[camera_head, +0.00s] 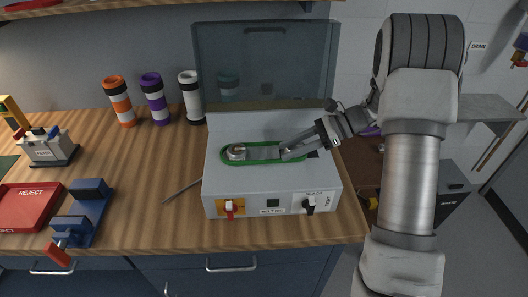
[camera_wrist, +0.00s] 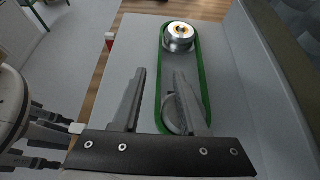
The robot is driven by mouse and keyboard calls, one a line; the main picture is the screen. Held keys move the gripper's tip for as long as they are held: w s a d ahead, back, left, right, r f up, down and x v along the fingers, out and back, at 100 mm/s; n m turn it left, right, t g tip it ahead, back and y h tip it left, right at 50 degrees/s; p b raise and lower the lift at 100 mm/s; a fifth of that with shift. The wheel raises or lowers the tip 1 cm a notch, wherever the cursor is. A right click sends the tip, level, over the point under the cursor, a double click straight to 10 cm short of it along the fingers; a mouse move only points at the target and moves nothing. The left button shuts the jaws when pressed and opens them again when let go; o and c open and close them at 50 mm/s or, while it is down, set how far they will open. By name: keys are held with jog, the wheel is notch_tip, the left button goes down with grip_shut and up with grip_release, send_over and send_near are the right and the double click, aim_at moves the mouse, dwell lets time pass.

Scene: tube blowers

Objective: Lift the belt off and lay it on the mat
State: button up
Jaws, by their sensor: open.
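The green belt (camera_head: 223,160) is a long loop around two pulleys on top of the grey machine (camera_head: 262,182). In the wrist view the belt (camera_wrist: 204,75) runs around the far metal pulley (camera_wrist: 178,38), and the near pulley (camera_wrist: 172,113) is partly hidden behind my fingers. My gripper (camera_head: 284,152) is over the right part of the loop, fingers pointing left. A dark green flat patch, perhaps the mat (camera_head: 7,163), shows at the left edge.
A clear lid (camera_head: 265,65) stands raised behind the belt. The machine front has a red switch (camera_head: 229,208) and a black SLACK/TIGHT knob (camera_head: 309,205). A red REJECT tray (camera_head: 30,206), blue vise (camera_head: 80,212) and striped tubes (camera_head: 153,98) stand left.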

aim_at(265, 160)
jog(key=x, duration=0.5)
jog(key=shift+f, duration=0.15)
grip_shut()
